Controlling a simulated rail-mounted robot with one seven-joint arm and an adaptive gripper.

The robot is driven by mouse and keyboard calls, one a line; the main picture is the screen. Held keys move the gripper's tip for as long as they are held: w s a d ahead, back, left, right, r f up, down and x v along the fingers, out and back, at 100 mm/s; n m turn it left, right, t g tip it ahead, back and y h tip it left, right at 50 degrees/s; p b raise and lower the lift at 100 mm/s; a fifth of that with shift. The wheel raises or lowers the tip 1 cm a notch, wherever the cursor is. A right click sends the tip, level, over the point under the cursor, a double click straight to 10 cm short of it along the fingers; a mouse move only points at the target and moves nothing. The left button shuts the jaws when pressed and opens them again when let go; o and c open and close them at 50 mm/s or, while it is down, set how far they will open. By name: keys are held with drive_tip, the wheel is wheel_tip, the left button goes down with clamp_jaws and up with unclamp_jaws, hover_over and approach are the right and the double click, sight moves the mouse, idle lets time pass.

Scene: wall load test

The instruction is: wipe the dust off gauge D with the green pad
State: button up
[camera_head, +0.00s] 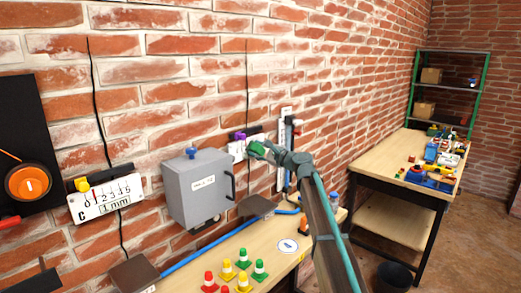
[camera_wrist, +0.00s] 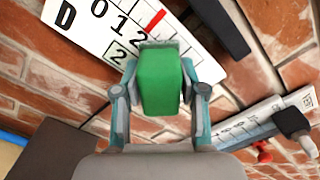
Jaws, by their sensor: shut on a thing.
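My gripper (camera_wrist: 160,92) is shut on the green pad (camera_wrist: 160,80), with one finger on each side of it. In the head view the green pad (camera_head: 257,149) is at the wall, just right of the grey box. Gauge D (camera_wrist: 97,27) is a white plate with a black letter D, numbers and a red mark. The pad's far end overlaps the lower edge of gauge D in the wrist view; I cannot tell whether they touch. In the head view gauge D (camera_head: 237,150) is partly hidden behind the pad and gripper. No dust is clearly visible on the part that shows.
A grey box (camera_head: 200,190) with a handle juts from the wall left of gauge D. Another white scale (camera_wrist: 262,122) with a red knob is at the right. Below, a wooden bench (camera_head: 262,252) holds several coloured cones. Gauge C (camera_head: 105,200) hangs far left.

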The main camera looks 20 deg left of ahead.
sight(234, 154)
drive_tip(key=shift+s+a+p, duration=0.2)
drive_tip(key=shift+s+a, duration=0.5)
drive_tip(key=shift+s, duration=0.7)
drive_tip(key=shift+s+a+p, duration=0.15)
drive_tip(key=shift+s+a, duration=0.5)
drive_tip(key=shift+s, duration=0.8)
drive_tip(key=shift+s+a+p, duration=0.2)
drive_tip(key=shift+s+a, duration=0.5)
drive_tip(key=shift+s, duration=0.7)
drive_tip(key=shift+d, duration=0.1)
drive_tip(key=shift+v, duration=2.95)
drive_tip(key=shift+v, duration=1.5)
drive_tip(key=shift+w, duration=0.1)
